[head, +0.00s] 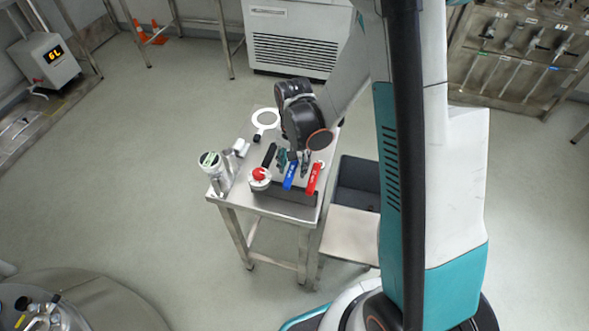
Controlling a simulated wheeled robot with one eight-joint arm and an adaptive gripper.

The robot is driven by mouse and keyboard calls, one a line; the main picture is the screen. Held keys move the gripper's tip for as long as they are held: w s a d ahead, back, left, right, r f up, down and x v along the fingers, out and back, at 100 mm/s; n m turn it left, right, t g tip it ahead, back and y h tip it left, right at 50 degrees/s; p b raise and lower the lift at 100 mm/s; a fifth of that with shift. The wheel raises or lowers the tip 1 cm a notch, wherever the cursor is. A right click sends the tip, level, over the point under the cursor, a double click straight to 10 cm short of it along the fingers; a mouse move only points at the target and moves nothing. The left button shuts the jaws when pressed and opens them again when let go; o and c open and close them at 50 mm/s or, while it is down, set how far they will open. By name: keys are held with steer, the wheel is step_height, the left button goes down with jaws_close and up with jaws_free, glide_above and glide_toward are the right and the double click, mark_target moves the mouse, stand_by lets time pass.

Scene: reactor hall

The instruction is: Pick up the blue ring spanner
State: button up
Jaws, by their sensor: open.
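The steel table (222,199) also bears a red-and-white round item (260,179), a black-handled item (269,155), a white ring (265,119) and a jar with a green label (209,160). A dark bin (356,178) stands to the right. The floor on the left is clear.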

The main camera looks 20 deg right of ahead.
jaws_close()
steer(key=shift+r, duration=0.1)
